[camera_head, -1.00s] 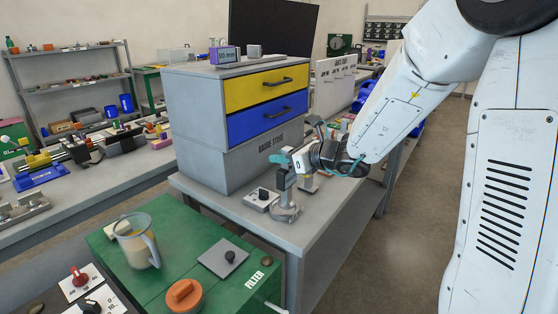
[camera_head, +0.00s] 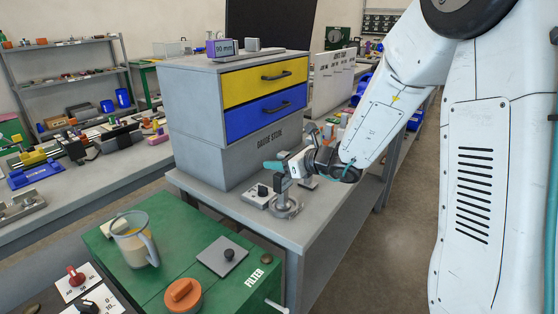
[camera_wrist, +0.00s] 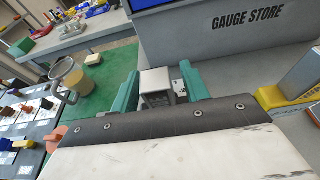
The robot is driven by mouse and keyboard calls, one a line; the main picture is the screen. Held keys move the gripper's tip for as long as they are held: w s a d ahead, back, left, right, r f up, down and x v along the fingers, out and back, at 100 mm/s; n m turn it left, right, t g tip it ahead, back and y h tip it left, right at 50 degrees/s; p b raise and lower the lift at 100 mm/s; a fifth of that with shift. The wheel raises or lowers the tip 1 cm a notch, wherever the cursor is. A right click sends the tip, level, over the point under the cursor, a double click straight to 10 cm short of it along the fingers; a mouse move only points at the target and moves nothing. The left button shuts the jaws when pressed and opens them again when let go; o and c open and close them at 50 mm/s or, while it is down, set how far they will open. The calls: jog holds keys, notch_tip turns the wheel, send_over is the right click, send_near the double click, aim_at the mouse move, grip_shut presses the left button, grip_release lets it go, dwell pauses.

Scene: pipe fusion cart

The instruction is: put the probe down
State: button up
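My gripper (camera_wrist: 160,88) has two teal fingers, spread apart, with a grey block between them in the wrist view. The block, which seems to be the top of the probe (camera_wrist: 155,84), shows a gap to the right finger. In the head view my gripper (camera_head: 280,168) is at the near corner of the grey bench. A grey upright body, likely the probe (camera_head: 283,185), stands below it over a round metal base (camera_head: 287,207). Whether it rests fully in that base is hard to tell.
A small box with a black knob (camera_head: 258,196) sits beside the base. The gauge store cabinet (camera_head: 205,120) stands behind. The green filter cart (camera_head: 190,285) in front carries a jug (camera_head: 135,240) and an orange knob (camera_head: 182,294). Yellow and grey items (camera_wrist: 290,95) lie to the right.

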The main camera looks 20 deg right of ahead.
jog(key=shift+r, duration=0.1)
jog(key=shift+s+d+r, duration=0.1)
jog(key=shift+s+d, duration=0.05)
jog(key=v, duration=1.1)
jog(key=s+a+r+n+g, duration=0.2)
jog(key=s+a+n+g, duration=0.35)
jog(key=s+n, duration=0.35)
jog(key=s+a+r+n+g, duration=0.1)
jog(key=s+a+n+g, duration=0.4)
jog(key=s+n, duration=0.4)
jog(key=s+d+n+h, duration=0.7)
jog(key=s+n, duration=0.3)
jog(key=s, duration=0.2)
jog(key=shift+d+r+n+h, duration=0.4)
jog(key=shift+h, duration=0.4)
